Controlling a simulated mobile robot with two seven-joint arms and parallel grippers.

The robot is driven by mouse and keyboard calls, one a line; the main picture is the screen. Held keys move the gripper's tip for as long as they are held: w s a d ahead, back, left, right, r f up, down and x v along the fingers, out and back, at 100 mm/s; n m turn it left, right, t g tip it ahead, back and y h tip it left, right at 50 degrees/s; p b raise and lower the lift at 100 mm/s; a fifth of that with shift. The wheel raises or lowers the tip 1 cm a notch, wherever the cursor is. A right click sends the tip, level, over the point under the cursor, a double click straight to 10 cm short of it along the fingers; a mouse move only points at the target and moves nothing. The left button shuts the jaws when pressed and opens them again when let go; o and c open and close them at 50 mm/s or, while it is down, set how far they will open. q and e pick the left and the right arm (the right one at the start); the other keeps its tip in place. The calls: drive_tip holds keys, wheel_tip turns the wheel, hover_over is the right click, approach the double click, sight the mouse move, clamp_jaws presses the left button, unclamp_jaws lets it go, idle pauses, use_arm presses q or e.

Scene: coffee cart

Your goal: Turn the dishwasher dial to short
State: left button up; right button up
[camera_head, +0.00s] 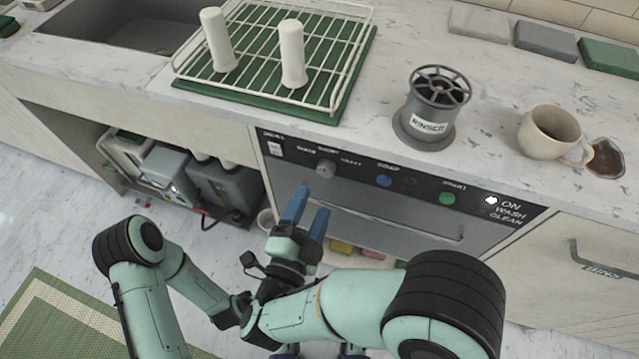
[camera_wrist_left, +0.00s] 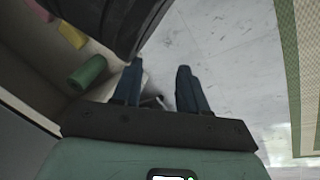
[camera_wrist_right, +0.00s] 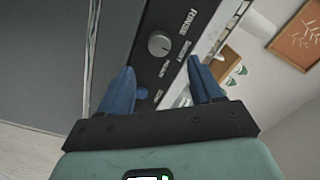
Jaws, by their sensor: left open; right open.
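The dishwasher dial (camera_head: 325,168) is a round grey knob on the dark control panel, with small labels around it. It also shows in the right wrist view (camera_wrist_right: 159,43), where a label reads RINSE; I cannot tell surely which label its mark points to. My right gripper (camera_head: 308,212) is open and empty in front of the dishwasher, below the dial in the head view. In the right wrist view the dial shows beyond and between its blue fingertips, apart from them.
The panel also carries a blue button (camera_head: 384,181) and a green button (camera_head: 446,198). The dishwasher handle (camera_head: 400,226) lies below. On the counter stand a dish rack (camera_head: 330,62), a grey rinser (camera_head: 428,120) and a mug (camera_head: 548,135). Containers (camera_head: 215,185) sit on the open shelf left.

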use_arm(q)
drive_tip(key=shift+w+d+r, duration=0.15)
drive_tip(key=shift+w+r, duration=0.5)
drive_tip(key=shift+w, duration=0.1)
use_arm(e)
drive_tip(key=v, duration=0.6)
use_arm(q)
drive_tip(key=shift+s, duration=0.1)
